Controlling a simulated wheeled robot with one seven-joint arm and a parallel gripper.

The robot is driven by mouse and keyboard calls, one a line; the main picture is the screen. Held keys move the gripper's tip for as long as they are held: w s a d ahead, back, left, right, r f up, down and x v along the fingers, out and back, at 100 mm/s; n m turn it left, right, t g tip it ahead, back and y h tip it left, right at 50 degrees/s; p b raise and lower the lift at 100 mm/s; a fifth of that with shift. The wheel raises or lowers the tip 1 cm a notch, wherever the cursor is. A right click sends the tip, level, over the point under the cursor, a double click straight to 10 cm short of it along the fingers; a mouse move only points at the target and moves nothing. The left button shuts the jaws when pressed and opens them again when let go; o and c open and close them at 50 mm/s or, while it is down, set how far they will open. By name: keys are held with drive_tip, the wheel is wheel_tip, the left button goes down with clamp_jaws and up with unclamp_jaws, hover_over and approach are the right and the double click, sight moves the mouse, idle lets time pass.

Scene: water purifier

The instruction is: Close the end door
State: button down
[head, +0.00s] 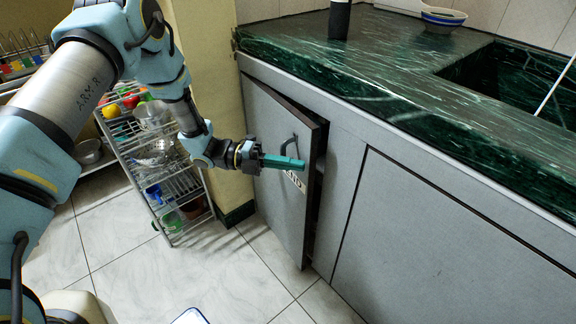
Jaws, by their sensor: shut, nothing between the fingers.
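The end door (268,189) is a grey cabinet door under the counter, at the middle of the head view. It stands ajar, with a dark gap along its right edge. It has a dark handle (289,148) near that edge and a white label, partly hidden by my gripper. My gripper (302,164) is shut and empty, with its teal fingers pointing right. It is in front of the door, just below the handle; I cannot tell whether it touches the door.
A green marble counter (360,68) with a sink (505,85) runs above the cabinet (440,240). A wire rack (165,165) with produce and dishes stands left of the yellow pillar (212,60). The tiled floor (190,270) in front of the door is mostly clear.

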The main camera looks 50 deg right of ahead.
drive_tip(key=shift+s+d+r+n+t+h+p, duration=0.1)
drive_tip(key=shift+s+d+n+t+h+p, duration=0.2)
drive_tip(key=shift+d, duration=0.55)
drive_tip(key=shift+s+d+f+n+t+h+p, duration=0.1)
drive_tip(key=shift+d+n+t+h+p, duration=0.3)
drive_tip(key=shift+d, duration=0.45)
drive_tip(key=shift+s+d+r+n+t+h+p, duration=0.1)
drive_tip(key=shift+s+d+n+h, duration=0.1)
drive_tip(key=shift+d+h, duration=0.5)
drive_tip(key=shift+d, duration=0.2)
drive_tip(key=a, duration=0.1)
drive_tip(key=a+p, duration=0.1)
drive_tip(key=a, duration=0.1)
drive_tip(key=a+p, duration=0.1)
drive_tip(key=a, duration=0.1)
drive_tip(key=shift+w+r, duration=0.1)
drive_tip(key=shift+w, duration=0.25)
approach(299, 156)
drive_tip(key=shift+s+a+r+y+b, duration=0.1)
drive_tip(key=shift+s+a+y+b, duration=0.15)
drive_tip(key=shift+a, duration=0.4)
drive_tip(key=shift+s+a+y+b, duration=0.1)
drive_tip(key=shift+s+a, duration=0.25)
drive_tip(key=shift+a, duration=0.3)
